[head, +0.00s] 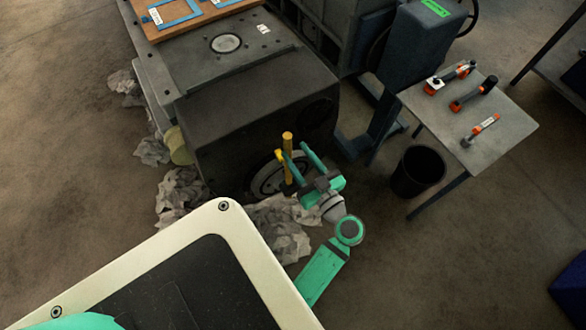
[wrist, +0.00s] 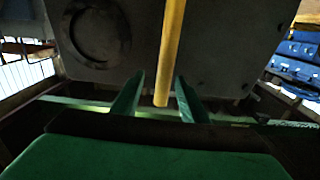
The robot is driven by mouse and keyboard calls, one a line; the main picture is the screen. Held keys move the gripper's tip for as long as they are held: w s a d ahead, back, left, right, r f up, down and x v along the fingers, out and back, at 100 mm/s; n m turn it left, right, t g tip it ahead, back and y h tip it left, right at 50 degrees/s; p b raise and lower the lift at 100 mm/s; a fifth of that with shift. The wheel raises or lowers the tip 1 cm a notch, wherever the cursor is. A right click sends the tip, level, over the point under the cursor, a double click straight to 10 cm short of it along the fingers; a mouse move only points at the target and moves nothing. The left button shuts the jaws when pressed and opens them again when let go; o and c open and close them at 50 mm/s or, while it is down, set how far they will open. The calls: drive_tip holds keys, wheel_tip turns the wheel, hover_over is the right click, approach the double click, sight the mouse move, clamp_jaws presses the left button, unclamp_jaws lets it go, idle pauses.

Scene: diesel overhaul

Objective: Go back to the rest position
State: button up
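My gripper (head: 293,150) is in front of the dark front face of the engine block (head: 245,110). A yellow rod (head: 288,140) stands upright by its fingers. In the wrist view, the two green fingers of my gripper (wrist: 160,78) are spread apart. The yellow rod (wrist: 171,50) comes down from the top edge between them, with a gap on each side. Its lower end is visible. I cannot tell what the rod is fixed to. My green forearm reaches up from the lower middle of the head view.
A grey side table (head: 510,127) on the right carries several tools with orange parts. A black bin (head: 417,172) stands beside it. Crumpled grey rags (head: 278,228) lie on the floor around the block.

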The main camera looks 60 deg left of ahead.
drive_tip(key=shift+s+d, duration=0.15)
drive_tip(key=shift+d, duration=1.05)
drive_tip(key=shift+s, duration=0.1)
